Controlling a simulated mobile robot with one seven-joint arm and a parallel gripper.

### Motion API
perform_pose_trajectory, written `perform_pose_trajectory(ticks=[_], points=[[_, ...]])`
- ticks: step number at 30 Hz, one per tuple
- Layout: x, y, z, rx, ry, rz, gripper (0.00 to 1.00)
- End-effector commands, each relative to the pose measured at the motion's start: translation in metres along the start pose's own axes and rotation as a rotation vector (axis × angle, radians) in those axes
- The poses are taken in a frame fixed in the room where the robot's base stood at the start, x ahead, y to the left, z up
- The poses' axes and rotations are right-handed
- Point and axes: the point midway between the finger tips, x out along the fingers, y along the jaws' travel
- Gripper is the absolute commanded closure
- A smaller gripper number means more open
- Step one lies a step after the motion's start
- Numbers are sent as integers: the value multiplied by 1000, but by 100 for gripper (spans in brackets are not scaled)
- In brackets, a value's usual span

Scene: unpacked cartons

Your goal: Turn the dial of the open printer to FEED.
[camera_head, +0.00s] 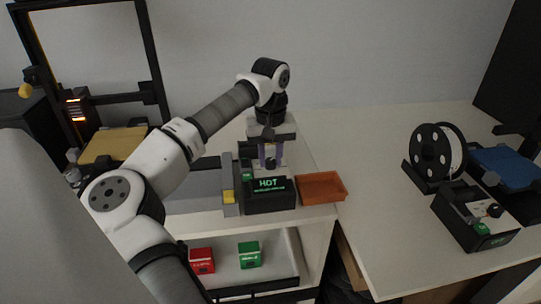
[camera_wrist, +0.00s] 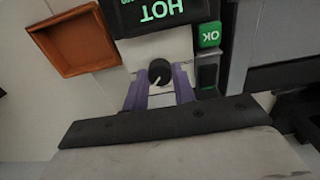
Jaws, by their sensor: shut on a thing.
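My gripper (camera_head: 269,157) points down over the black control box (camera_head: 270,196) with a green HOT display. In the wrist view its purple fingers (camera_wrist: 160,88) are shut on a black round dial (camera_wrist: 158,72), one on each side. The dial's white pointer line faces down-left in that view. The HOT display (camera_wrist: 160,12) and a green OK button (camera_wrist: 209,35) show beside it. I cannot see any FEED lettering. The open-frame printer (camera_head: 152,95), with a yellowish bed (camera_head: 112,147), stands behind my arm at the left, partly hidden.
An orange tray (camera_head: 321,187) sits right of the control box, near the bench edge. A second control box (camera_head: 465,228) with its own dial (camera_head: 494,211) stands on the right table by a black spool (camera_head: 430,152). Red (camera_head: 202,260) and green (camera_head: 249,254) boxes lie on the shelf below.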

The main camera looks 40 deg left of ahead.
Motion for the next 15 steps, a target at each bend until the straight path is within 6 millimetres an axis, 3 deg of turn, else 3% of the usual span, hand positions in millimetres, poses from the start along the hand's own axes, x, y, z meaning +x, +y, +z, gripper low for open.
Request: perform_pose_trajectory(ticks=[12,13,15], points=[[-1,0,0,6,3,2,96],[-1,0,0,6,3,2,71],[-1,0,0,6,3,2,62]])
